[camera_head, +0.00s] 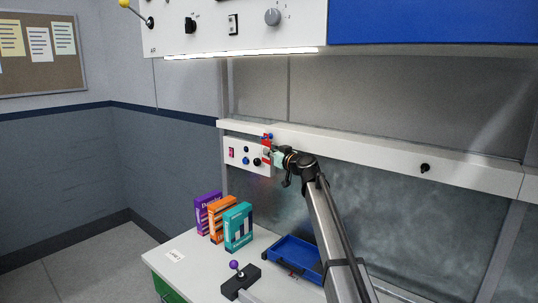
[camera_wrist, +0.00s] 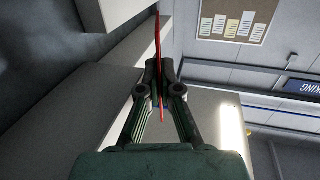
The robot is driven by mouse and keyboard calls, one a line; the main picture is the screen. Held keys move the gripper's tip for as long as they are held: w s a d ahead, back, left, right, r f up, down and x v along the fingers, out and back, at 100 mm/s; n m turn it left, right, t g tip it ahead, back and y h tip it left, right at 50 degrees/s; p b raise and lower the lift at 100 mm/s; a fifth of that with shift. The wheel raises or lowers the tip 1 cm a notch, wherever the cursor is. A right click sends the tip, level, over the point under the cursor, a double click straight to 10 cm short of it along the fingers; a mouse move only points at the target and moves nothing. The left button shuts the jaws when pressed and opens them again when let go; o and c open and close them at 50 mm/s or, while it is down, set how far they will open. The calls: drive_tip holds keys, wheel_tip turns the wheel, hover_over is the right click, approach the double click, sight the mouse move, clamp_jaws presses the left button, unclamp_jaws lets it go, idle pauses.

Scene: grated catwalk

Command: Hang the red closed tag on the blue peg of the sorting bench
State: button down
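My gripper (camera_head: 274,152) is up at the small white panel on the back wall. In the wrist view its two fingers (camera_wrist: 160,88) are closed on the thin red tag (camera_wrist: 158,42), which is seen edge-on and sticks out past the fingertips. In the head view the red tag (camera_head: 266,141) shows upright beside the panel's right edge, partly covered by the gripper. A small blue piece (camera_head: 269,135), possibly the blue peg, shows at the tag's upper part. I cannot tell whether the tag is around it or in front of it.
The white panel (camera_head: 238,143) carries a red switch (camera_head: 232,152) and dark knobs. A white ledge (camera_head: 380,155) runs along the wall. Below, the bench holds three upright boxes (camera_head: 238,228), a blue tray (camera_head: 285,252) and a purple-knobbed lever (camera_head: 234,265).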

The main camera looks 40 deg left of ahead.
idle(0.4)
drive_tip(key=c, duration=1.2)
unclamp_jaws()
drive_tip(key=shift+c, duration=0.2)
